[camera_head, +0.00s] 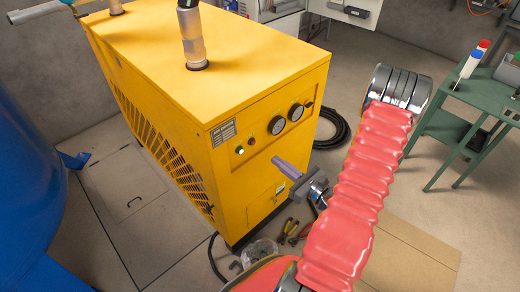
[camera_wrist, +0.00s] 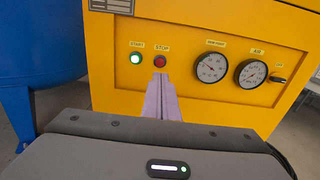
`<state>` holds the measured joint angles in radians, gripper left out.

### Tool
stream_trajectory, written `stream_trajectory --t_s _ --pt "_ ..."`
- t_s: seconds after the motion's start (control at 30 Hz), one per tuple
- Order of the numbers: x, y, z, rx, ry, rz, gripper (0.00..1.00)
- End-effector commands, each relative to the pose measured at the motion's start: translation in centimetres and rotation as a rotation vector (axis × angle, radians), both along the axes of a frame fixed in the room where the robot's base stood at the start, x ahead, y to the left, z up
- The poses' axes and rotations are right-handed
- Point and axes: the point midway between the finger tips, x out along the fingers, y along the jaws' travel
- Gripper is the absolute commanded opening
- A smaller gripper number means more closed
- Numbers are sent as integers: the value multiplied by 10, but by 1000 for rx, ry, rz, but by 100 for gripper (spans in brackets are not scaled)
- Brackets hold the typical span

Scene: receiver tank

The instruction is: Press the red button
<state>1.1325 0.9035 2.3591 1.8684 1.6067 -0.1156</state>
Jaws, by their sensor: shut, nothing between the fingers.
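The red button (camera_wrist: 160,61) is on the yellow machine's front panel (camera_wrist: 190,88), under a STOP label. It also shows small in the head view (camera_head: 251,141). A lit green button (camera_wrist: 135,58) under a START label is just to its left. My gripper (camera_wrist: 160,76) is shut and empty, its fingers pointing at the panel. In the wrist view the fingertips appear just below the red button, which is uncovered. In the head view my gripper (camera_head: 274,159) shows right of and below the button, with a visible gap to the panel.
Two round gauges (camera_wrist: 211,67) and a small switch (camera_wrist: 277,79) are right of the buttons. A blue tank (camera_head: 28,185) stands at the left, a green table (camera_head: 465,120) at the right. Pliers (camera_head: 290,228) and a black hose (camera_head: 332,130) lie on the floor.

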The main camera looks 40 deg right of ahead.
Motion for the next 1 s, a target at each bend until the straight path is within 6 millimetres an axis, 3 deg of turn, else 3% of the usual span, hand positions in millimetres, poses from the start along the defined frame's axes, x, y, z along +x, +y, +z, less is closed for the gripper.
stream_trajectory --t_s 0.7,1.0 --pt "80 12 0 -1 0 3 0" --pt "93 13 0 0 0 -1 0"
